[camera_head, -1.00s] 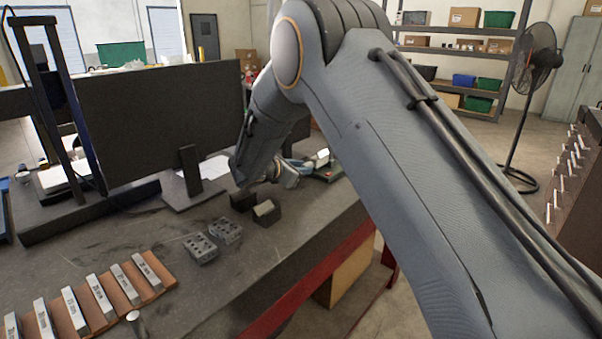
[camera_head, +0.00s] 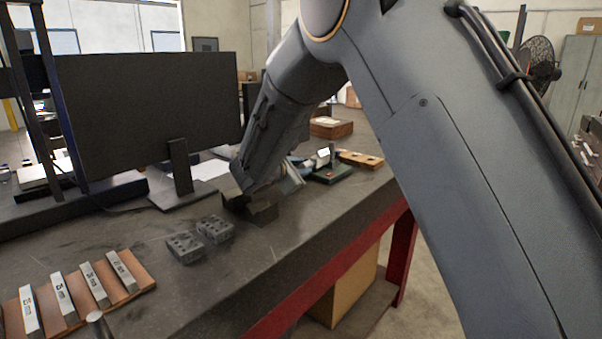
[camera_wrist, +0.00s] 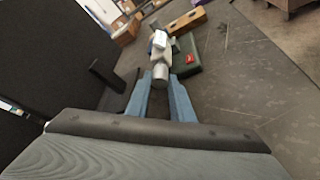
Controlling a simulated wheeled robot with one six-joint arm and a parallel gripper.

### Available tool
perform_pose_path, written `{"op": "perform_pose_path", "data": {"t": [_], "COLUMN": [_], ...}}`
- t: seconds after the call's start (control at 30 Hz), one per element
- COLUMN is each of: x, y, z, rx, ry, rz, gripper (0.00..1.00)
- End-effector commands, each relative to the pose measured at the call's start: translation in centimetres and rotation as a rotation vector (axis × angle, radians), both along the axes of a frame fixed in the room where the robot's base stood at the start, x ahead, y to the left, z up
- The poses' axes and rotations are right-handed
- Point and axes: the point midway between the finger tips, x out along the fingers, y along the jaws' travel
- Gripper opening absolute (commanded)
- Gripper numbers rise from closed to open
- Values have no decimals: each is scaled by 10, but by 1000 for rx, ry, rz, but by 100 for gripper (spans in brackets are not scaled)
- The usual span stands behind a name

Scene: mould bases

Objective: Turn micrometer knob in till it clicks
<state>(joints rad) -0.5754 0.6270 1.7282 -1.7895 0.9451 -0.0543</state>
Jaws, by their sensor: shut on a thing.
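The micrometer shows in the wrist view as a pale body (camera_wrist: 163,44) with a grey cylindrical knob (camera_wrist: 160,71) on its near end. It stands by a green base (camera_wrist: 187,56) with a red mark. My gripper (camera_wrist: 161,80) has its two blue fingers on either side of the knob, shut on it at the tips. In the head view the micrometer's white part (camera_head: 323,153) and green base (camera_head: 332,174) show just beyond my arm. My arm hides most of the gripper and the knob there.
A monitor (camera_head: 150,112) stands left of my arm on the dark bench (camera_head: 215,285). Two grey blocks with holes (camera_head: 186,247) and a rack of labelled gauge blocks (camera_head: 140,277) lie in front. A wooden block (camera_head: 360,159) lies beyond the micrometer.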

Motion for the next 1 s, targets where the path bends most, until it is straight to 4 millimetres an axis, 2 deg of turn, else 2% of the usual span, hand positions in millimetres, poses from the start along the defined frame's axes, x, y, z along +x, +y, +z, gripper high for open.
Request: {"op": "perform_pose_path", "data": {"t": [0.43, 0.47, 0.57, 0.87, 1.0], "x": [-1, -1, -1, -1, -12], "y": [-1, -1, -1, 0, 5], "z": [-1, -1, -1, 0, 3], "rx": [5, 5, 4, 4, 6], "ry": [-1, -1, -2, -3, -3], "rz": [-1, -1, -1, 0, 0], "gripper": [0, 24, 39, 39, 39]}}
